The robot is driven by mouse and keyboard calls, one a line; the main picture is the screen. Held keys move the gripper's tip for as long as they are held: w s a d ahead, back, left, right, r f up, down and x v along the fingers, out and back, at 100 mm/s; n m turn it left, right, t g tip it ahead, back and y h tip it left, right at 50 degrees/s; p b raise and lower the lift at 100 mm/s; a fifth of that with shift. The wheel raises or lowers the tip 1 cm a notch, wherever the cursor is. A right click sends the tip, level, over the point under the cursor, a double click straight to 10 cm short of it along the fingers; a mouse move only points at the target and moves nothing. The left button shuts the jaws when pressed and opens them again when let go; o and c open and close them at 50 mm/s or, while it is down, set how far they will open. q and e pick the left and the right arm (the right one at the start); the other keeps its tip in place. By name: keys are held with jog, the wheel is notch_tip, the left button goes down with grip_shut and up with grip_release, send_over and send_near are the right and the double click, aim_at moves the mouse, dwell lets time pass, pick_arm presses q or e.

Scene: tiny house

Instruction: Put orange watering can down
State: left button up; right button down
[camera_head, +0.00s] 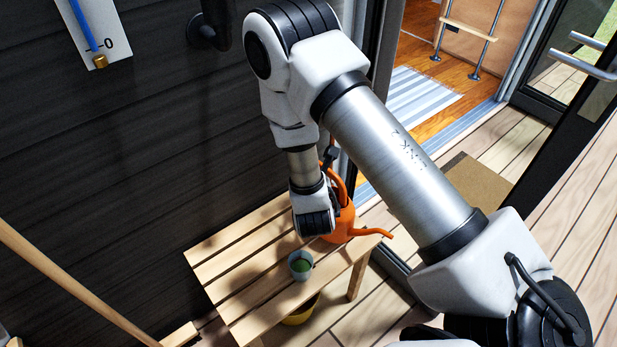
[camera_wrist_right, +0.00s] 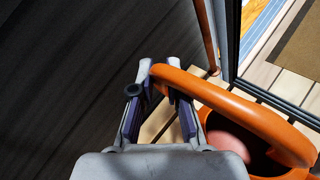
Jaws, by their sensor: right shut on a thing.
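The orange watering can (camera_head: 345,226) is at the right end of the slatted wooden bench (camera_head: 232,262), its spout pointing right. I cannot tell whether its base touches the slats. My right arm comes down over it and hides part of its body. My right gripper (camera_head: 329,160) is shut on the can's handle; the right wrist view shows the fingers (camera_wrist_right: 162,80) around the curved orange handle (camera_wrist_right: 232,104). The can's open top shows below the handle there. My left gripper is not in view.
A small grey-green pot (camera_head: 300,264) stands on the bench, left of the can. A yellow pot (camera_head: 301,312) is under the bench. A dark wall (camera_head: 110,140) is behind, and a doorway with a brown mat (camera_head: 466,190) lies to the right. The bench's left part is clear.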

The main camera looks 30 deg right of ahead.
notch_tip(320, 180, down, 3)
jog(key=shift+w+f+b, duration=0.1)
jog(key=shift+f+b, duration=0.05)
jog(key=shift+b, duration=0.55)
jog(key=shift+f, duration=0.25)
jog(key=shift+r, duration=0.15)
jog(key=c, duration=1.2)
grip_release()
jog(key=shift+f, duration=0.2)
jog(key=shift+r, duration=0.1)
